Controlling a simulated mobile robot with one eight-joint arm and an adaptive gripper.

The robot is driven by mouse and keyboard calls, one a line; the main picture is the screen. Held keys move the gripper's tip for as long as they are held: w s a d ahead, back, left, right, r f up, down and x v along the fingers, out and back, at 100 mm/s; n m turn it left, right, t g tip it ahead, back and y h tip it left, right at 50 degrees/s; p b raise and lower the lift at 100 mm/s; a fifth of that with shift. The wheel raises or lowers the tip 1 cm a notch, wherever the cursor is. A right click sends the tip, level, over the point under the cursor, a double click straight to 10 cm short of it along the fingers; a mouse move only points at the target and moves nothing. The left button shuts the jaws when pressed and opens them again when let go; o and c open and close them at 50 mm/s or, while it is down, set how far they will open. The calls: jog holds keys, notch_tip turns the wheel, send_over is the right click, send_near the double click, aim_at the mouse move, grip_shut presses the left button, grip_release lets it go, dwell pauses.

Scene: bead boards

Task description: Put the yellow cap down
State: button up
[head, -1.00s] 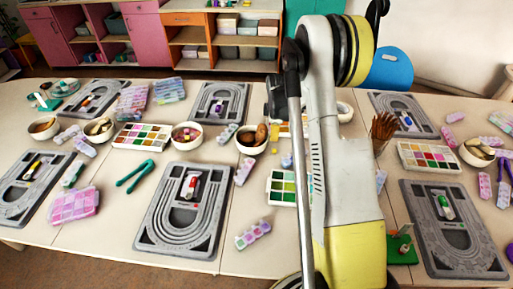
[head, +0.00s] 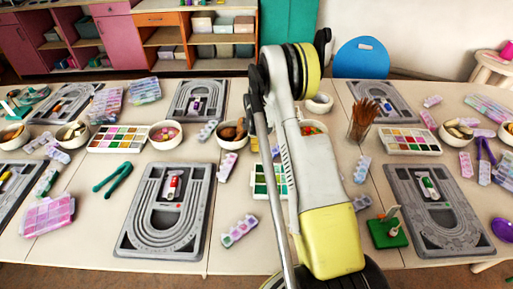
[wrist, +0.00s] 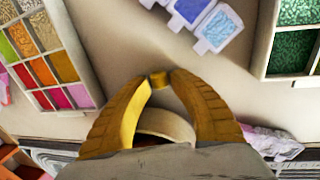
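The yellow cap (wrist: 159,79) is a small yellow piece between the fingertips of my gripper (wrist: 160,82) in the wrist view. Both yellow fingers close in on it from either side, and it appears held above the pale table (wrist: 150,45). In the head view my own arm stands in front, and I cannot make out the gripper or the cap there.
In the wrist view, a colour-filled tray (wrist: 62,22) lies left, a green-filled tray (wrist: 265,45) right, a bead box (wrist: 215,27) at the top and a bowl (wrist: 165,122) behind the fingers. Bare table lies between them. A glass of brown sticks (head: 358,131) stands right of my arm.

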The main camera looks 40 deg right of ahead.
jog(key=c, duration=0.4)
jog(key=shift+r, duration=0.2)
jog(key=shift+r, duration=0.3)
notch_tip(320, 180, up, 4)
jog(key=shift+s+f+p, duration=0.1)
jog(key=shift+p, duration=0.95)
jog(key=s+d+r+p, duration=0.3)
jog(key=s+d+r, duration=0.25)
jog(key=s, duration=0.45)
jog(key=s+a+r+m+b, duration=0.1)
jog(key=a+r+m, duration=0.1)
jog(key=a, duration=1)
jog(key=s+a+r+m+g+b, duration=0.1)
jog(key=a+r+m, duration=0.2)
jog(key=a, duration=0.8)
jog(key=s+a+r+m+b, duration=0.1)
jog(key=a+m, duration=0.4)
jog(key=a, duration=0.7)
jog(key=shift+s+a+r+m+g+h, duration=0.3)
jog(key=shift+s+r+h, duration=0.15)
jog(key=shift+r, duration=0.2)
